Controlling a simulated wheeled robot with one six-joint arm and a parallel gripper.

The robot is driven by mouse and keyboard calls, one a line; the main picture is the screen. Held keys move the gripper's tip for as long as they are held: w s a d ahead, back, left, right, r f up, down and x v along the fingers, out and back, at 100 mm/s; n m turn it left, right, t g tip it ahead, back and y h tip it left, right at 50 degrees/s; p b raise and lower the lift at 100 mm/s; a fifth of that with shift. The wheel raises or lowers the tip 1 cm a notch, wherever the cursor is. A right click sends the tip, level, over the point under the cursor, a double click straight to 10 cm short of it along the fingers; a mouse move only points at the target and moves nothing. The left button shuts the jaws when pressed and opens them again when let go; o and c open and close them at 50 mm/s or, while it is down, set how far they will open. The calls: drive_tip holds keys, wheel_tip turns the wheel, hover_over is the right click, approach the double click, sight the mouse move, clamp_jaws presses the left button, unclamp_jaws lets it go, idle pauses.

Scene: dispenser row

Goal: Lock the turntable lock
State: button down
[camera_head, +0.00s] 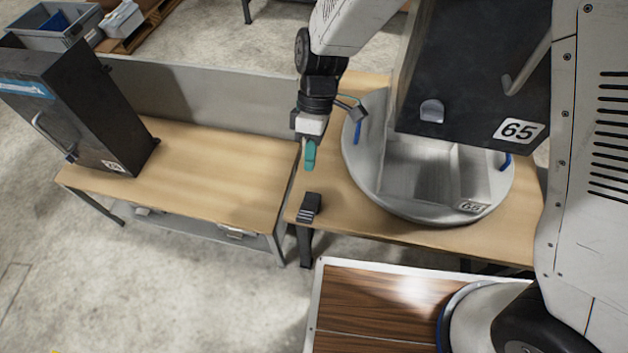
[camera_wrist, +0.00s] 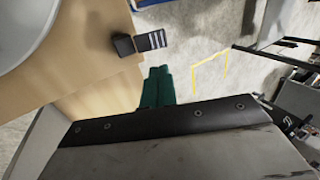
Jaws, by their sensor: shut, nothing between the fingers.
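The turntable (camera_head: 375,188) is a round grey disc on the right workbench, labelled 65. It carries a tall dark dispenser (camera_head: 460,80), also labelled 65. A small black block with a ribbed pedal, seemingly the turntable lock (camera_head: 310,207), sits at the bench's front edge left of the disc. It also shows at the top of the wrist view (camera_wrist: 150,40). My gripper (camera_head: 309,168), with teal fingers, is shut and empty above the bench, behind the lock and left of the disc. Its fingers (camera_wrist: 158,88) appear apart from the lock in the wrist view.
A second dark dispenser (camera_head: 80,110) stands on the left workbench (camera_head: 210,175). A low grey panel (camera_head: 215,97) runs behind that bench. Grey bins (camera_head: 50,28) stand at the back left. The concrete floor at the front left is clear.

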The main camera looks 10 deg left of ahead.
sight(305, 217)
drive_tip(key=x, duration=1.3)
